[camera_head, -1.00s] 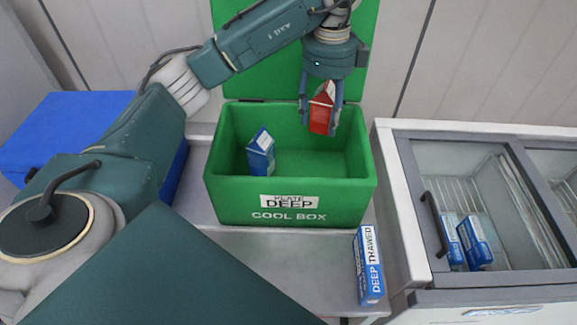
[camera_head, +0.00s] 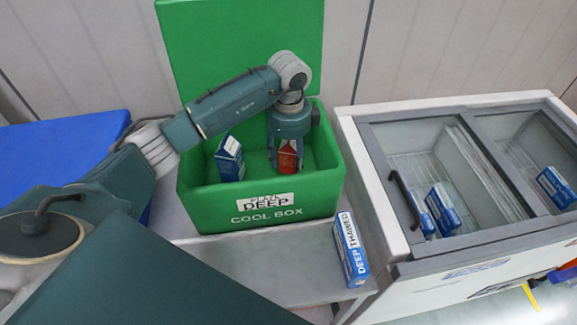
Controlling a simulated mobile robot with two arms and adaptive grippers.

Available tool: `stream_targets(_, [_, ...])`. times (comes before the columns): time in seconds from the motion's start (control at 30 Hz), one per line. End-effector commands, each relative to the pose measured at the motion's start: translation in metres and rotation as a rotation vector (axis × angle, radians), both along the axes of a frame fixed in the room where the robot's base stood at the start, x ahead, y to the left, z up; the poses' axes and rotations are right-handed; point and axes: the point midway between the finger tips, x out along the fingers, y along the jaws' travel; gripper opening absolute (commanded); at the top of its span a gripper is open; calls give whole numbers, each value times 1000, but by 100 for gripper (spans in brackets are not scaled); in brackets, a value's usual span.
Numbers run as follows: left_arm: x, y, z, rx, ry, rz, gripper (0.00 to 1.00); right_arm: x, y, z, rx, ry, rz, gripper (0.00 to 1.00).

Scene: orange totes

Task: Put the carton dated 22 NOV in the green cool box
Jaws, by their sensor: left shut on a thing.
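The green cool box (camera_head: 258,211) stands open on a grey bench, its lid raised at the back. My left gripper (camera_head: 287,160) points down inside the box, toward its right side. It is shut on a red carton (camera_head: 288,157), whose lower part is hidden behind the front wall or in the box. A blue carton (camera_head: 230,160) with a white top stands tilted in the box, left of the gripper and apart from it. The date on the red carton is too small to read. My right gripper does not show.
A blue and white "DEEP THAWED" carton (camera_head: 351,250) stands on the bench (camera_head: 270,265) at the box's right front. A freezer (camera_head: 410,240) with glass lids on the right holds several blue cartons (camera_head: 440,209). A blue box (camera_head: 60,155) is at left.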

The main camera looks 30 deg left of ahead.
Motion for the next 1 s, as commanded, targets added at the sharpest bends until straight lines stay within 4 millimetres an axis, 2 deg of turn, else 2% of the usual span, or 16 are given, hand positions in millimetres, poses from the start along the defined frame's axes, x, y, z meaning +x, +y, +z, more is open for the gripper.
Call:
stream_targets(0.1, [-1, 0, -13, 1, 3, 0, 0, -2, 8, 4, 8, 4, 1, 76])
stream_targets(0.3, [0, 0, -40, 1, 0, 0, 0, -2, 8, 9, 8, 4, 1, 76])
stream_targets(0.73, [0, 0, -48, 1, -1, 0, 0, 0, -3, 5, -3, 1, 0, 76])
stream_targets(0.77, [0, 0, -47, 1, 0, 0, 56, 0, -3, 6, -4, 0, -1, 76])
stream_targets(0.83, [0, 0, -47, 1, 0, 0, 69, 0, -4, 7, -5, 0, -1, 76])
stream_targets(1.0, [0, 0, -47, 1, 0, 0, 69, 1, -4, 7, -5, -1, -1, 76])
